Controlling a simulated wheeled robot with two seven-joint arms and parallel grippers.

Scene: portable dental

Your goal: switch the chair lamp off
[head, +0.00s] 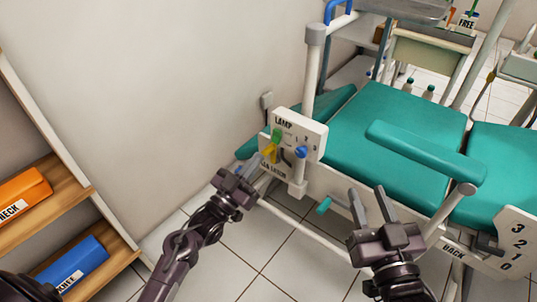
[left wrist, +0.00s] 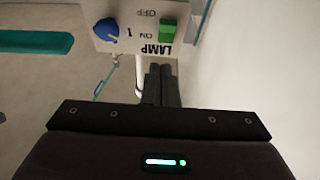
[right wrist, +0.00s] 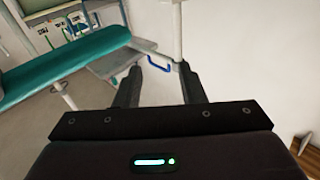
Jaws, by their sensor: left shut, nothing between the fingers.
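The white lamp panel (head: 312,137) is fixed at the near side of the green dental chair (head: 400,120). It carries a green switch (head: 277,135) by the word LAMP and a blue knob (head: 301,152). In the left wrist view the panel appears upside down, with the green switch (left wrist: 168,30) beside ON and OFF and the blue knob (left wrist: 106,30) left of it. I cannot tell the switch's position. My left gripper (head: 252,166) is shut and empty, its fingertips (left wrist: 161,68) just short of the panel below the switch. My right gripper (head: 368,190) is open and empty before the chair's side.
A shelf (head: 75,200) at the left holds an orange box (head: 20,195) and a blue box (head: 75,265). A teal armrest (head: 425,150) and a numbered BACK panel (head: 510,240) are right of my right gripper. White wall stands behind the lamp panel; tiled floor is open below.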

